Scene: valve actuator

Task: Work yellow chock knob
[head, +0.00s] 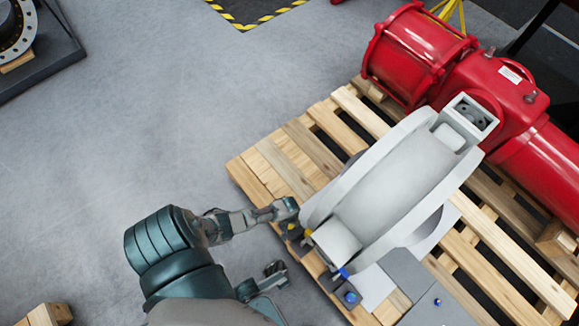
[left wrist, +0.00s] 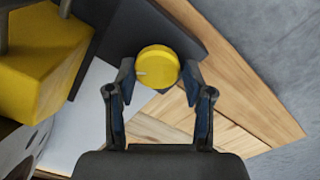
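The yellow knob (left wrist: 158,68) is a round disc with a small pale mark, on a dark grey plate (left wrist: 200,45) in the left wrist view. In the head view a small yellow spot that looks like the knob (head: 291,227) shows near the pallet's left edge. My left gripper (head: 282,239) is open, its two fingers spread. In the left wrist view its fingertips (left wrist: 158,75) stand on either side of the knob, which shows between and beyond them. I cannot tell whether they touch it.
A wooden pallet (head: 270,165) carries a large pale grey valve body (head: 395,180) and a red actuator (head: 420,50). A yellow block (left wrist: 40,65) is left of the knob in the left wrist view.

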